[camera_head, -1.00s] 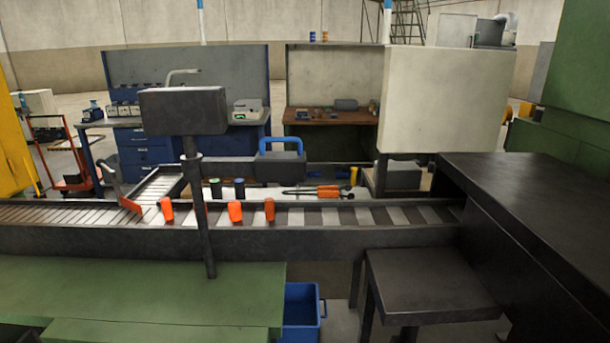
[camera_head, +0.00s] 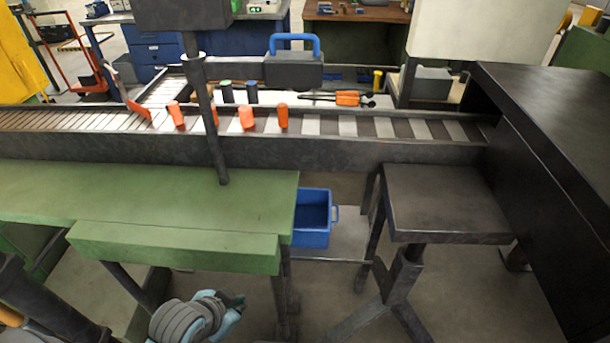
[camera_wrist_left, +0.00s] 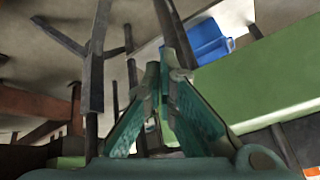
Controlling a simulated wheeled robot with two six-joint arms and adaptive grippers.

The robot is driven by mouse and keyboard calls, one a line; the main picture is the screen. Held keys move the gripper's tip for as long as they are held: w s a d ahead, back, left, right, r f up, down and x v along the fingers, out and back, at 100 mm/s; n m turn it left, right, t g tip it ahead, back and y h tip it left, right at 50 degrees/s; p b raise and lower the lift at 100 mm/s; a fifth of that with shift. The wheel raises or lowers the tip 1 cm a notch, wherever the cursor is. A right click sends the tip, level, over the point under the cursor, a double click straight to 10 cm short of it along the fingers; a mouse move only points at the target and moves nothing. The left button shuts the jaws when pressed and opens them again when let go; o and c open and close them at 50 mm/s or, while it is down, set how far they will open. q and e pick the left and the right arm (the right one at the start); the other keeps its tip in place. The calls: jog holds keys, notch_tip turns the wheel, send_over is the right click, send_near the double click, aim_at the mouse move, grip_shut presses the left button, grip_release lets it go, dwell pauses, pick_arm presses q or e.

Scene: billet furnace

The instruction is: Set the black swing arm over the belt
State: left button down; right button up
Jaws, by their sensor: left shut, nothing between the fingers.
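A black block with a blue handle (camera_head: 293,69) stands at the far side of the belt (camera_head: 384,128); it looks like the black swing arm, apart from the middle of the belt. The belt runs left to right, its slats dark and light at the right. My left gripper (camera_head: 236,300) is low at the bottom of the head view, in front of the green table and well below the belt. It is empty and shut; its teal fingers also show in the left wrist view (camera_wrist_left: 164,75). My right gripper is not in view.
Several orange pieces (camera_head: 246,117) stand on the belt. A green table (camera_head: 230,200), a dark post (camera_head: 207,115), a blue bin (camera_head: 312,222) and a black stand (camera_head: 445,200) lie between me and the belt. A large black housing (camera_head: 560,130) closes the right.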

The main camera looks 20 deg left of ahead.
pick_arm(q)
jog(key=w+d+r+m+t+h, duration=0.25)
jog(key=w+r+m+t, duration=0.4)
jog(key=w+r, duration=0.65)
jog(key=m+t+h, duration=0.3)
jog(key=m+h, duration=0.4)
jog(key=m, duration=0.7)
send_near(319, 88)
jog(key=s+d+r, duration=0.2)
jog(key=s+r, duration=0.1)
jog(key=s, duration=0.4)
jog(key=shift+n+y, duration=0.25)
jog(key=p+x, duration=0.1)
jog(key=x, duration=0.3)
jog(key=w+a+x, duration=0.1)
jog(key=x, duration=0.3)
jog(key=a+f+p+x, duration=0.1)
jog(key=x, duration=0.3)
jog(key=shift+w+a+p, duration=0.1)
jog(key=shift+w+p, duration=0.1)
jog(key=shift+p, duration=0.15)
jog(key=shift+w, duration=0.1)
